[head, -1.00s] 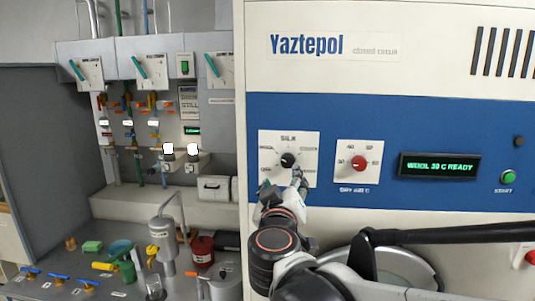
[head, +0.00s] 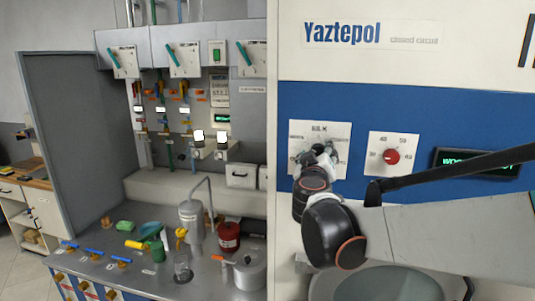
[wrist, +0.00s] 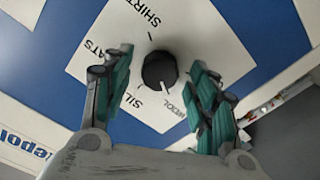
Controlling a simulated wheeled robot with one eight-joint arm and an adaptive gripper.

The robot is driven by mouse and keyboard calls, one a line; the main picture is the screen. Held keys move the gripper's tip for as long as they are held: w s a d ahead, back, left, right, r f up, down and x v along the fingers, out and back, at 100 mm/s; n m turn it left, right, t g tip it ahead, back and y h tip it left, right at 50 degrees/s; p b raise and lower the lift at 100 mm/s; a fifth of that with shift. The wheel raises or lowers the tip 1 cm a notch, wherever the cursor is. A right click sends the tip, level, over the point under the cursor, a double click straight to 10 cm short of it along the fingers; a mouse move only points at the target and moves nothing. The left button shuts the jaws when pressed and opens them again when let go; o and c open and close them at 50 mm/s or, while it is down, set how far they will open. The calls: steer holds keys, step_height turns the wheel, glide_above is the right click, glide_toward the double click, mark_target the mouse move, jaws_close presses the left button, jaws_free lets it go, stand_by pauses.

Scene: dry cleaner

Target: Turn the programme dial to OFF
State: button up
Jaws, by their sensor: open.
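The programme dial (wrist: 160,70) is a round black knob on a white plate (wrist: 200,30) in the wrist view. Its white pointer line points down and slightly right, toward the side where WOOL is printed. SILK, SHIRT and part of another label also show; no OFF label is readable. My gripper (wrist: 163,88) is open, with one green-padded finger on each side of the dial and a gap to it on both sides. In the head view my gripper (head: 318,153) is in front of the dial plate (head: 341,132) and covers most of the dial.
To the right is a red temperature knob (head: 392,157) on its own white plate. My arm partly covers the green-lettered display (head: 470,158). A round door (head: 390,285) is below. At left stands a counter (head: 140,278) with bottles, a canister and valves.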

steer(key=shift+c, duration=0.3)
steer(key=c, duration=1)
steer(key=shift+n, duration=0.4)
steer(key=n, duration=0.3)
steer(key=n+b, duration=0.1)
steer(key=n, duration=0.1)
steer(key=shift+s+a+n, duration=0.1)
steer(key=shift+s+n, duration=0.1)
steer(key=shift+n, duration=0.2)
steer(key=n, duration=0.5)
steer(key=shift+a+r+b, duration=0.1)
steer(key=shift+r+b, duration=0.05)
steer(key=shift+b, duration=0.2)
steer(key=shift+n, duration=0.4)
